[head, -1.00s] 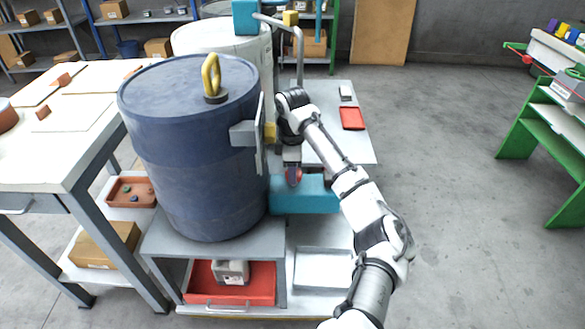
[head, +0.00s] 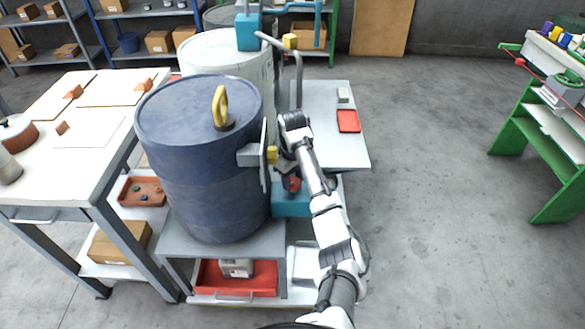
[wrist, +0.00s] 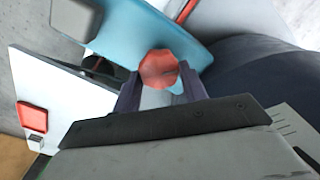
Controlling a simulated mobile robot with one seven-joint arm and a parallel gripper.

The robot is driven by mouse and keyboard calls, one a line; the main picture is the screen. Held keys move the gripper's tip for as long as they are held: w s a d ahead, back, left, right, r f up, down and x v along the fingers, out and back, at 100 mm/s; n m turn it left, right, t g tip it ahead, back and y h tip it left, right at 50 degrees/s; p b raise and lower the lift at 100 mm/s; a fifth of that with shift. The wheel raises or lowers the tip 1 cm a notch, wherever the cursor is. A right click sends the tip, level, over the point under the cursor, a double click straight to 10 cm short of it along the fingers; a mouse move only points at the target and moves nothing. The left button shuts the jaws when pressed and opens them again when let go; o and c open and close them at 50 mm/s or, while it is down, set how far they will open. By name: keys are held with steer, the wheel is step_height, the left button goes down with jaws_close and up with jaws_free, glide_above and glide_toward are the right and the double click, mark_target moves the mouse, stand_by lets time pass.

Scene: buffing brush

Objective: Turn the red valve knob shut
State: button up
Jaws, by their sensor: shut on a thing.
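The red valve knob (wrist: 159,69) is a faceted disc, seen face-on in the wrist view in front of a teal block (wrist: 135,22). The two dark fingers of my gripper (wrist: 160,88) stand on either side of it and are shut on it. In the head view the knob (head: 291,184) shows as a small red patch above the teal block (head: 291,203), beside the blue drum. My arm hides part of the knob and the gripper there.
A large blue drum (head: 205,165) with a yellow handle (head: 220,108) stands close left of my arm. A grey bracket (head: 252,155) juts from its side. A grey cart top (head: 325,140) with a red tray (head: 348,121) lies behind.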

mark_target(294, 180)
steer(key=m+p, duration=0.4)
steer(key=p, duration=0.1)
steer(key=shift+r+m, duration=0.25)
steer(key=shift+m, duration=0.05)
steer(key=shift+d+f+m+p, duration=0.1)
steer(key=shift+f+m+p, duration=0.1)
steer(key=shift+m+p, duration=1.75)
steer(key=shift+m, duration=0.45)
steer(key=o, duration=1)
steer(key=shift+c, duration=0.2)
step_height(294, 180, up, 14)
steer(key=p, duration=0.2)
steer(key=shift+p, duration=0.3)
steer(key=shift+f, duration=0.1)
